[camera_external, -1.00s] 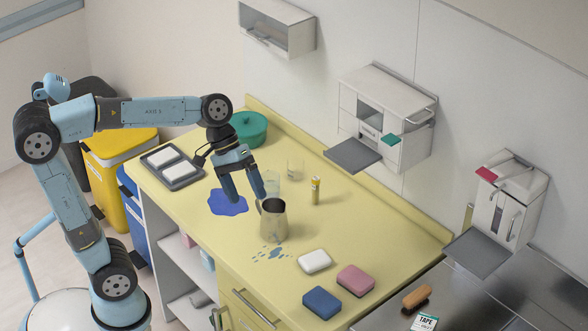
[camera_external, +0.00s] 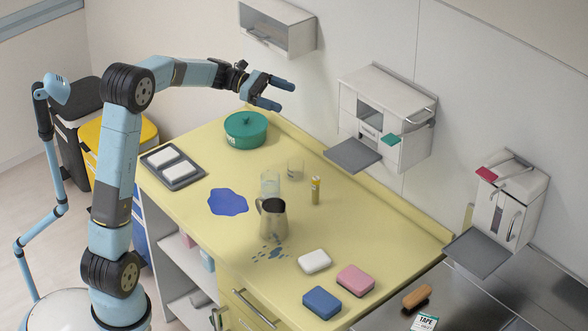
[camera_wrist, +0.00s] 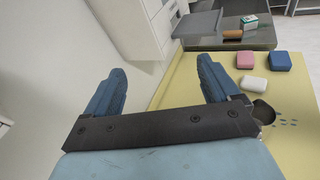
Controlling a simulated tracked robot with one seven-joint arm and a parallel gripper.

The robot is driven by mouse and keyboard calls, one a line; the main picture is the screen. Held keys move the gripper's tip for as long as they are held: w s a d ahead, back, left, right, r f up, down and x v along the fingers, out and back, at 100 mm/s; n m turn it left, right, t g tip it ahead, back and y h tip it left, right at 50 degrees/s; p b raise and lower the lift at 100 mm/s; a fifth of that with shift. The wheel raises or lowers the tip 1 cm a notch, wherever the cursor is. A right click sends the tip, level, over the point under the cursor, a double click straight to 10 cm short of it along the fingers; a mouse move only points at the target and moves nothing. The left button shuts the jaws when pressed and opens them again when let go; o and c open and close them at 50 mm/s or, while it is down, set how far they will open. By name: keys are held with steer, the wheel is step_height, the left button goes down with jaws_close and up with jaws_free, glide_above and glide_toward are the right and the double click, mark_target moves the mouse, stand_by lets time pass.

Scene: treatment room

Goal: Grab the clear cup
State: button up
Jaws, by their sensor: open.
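A clear cup (camera_external: 270,184) stands upright on the yellow counter (camera_external: 345,225), just behind the grey metal pitcher (camera_external: 273,220). A second, shorter clear glass (camera_external: 295,170) stands a little behind it to the right. I cannot tell which one the task means. My gripper (camera_external: 286,97) is open and empty, raised high above the back of the counter and pointing right, well away from both. In the wrist view, my gripper (camera_wrist: 161,70) has its blue fingers spread with nothing between them. Neither clear vessel can be made out there.
Sponges (camera_external: 322,302) lie in front. Wall cabinets (camera_external: 385,115) overhang the right.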

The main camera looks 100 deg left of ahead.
steer(key=s+a+f+n+t+y, duration=0.2)
steer(key=s+a+n, duration=0.3)
steer(key=a, duration=0.5)
steer(key=m, duration=0.1)
glide_toward(289, 162)
steer(key=shift+w+d+r, duration=0.3)
steer(key=shift+w+d, duration=0.05)
steer(key=shift+w, duration=0.25)
steer(key=shift+w+d+r, duration=0.25)
steer(key=shift+w+d, duration=0.15)
steer(key=shift+w, duration=0.25)
steer(key=shift+f, duration=0.4)
steer(key=shift+w+d+f, duration=0.1)
steer(key=shift+w, duration=0.15)
steer(key=shift+w+d, duration=0.15)
steer(key=shift+w, duration=1.6)
steer(key=shift+w+d, duration=0.2)
steer(key=shift+w, duration=1.55)
steer(key=c, duration=1.2)
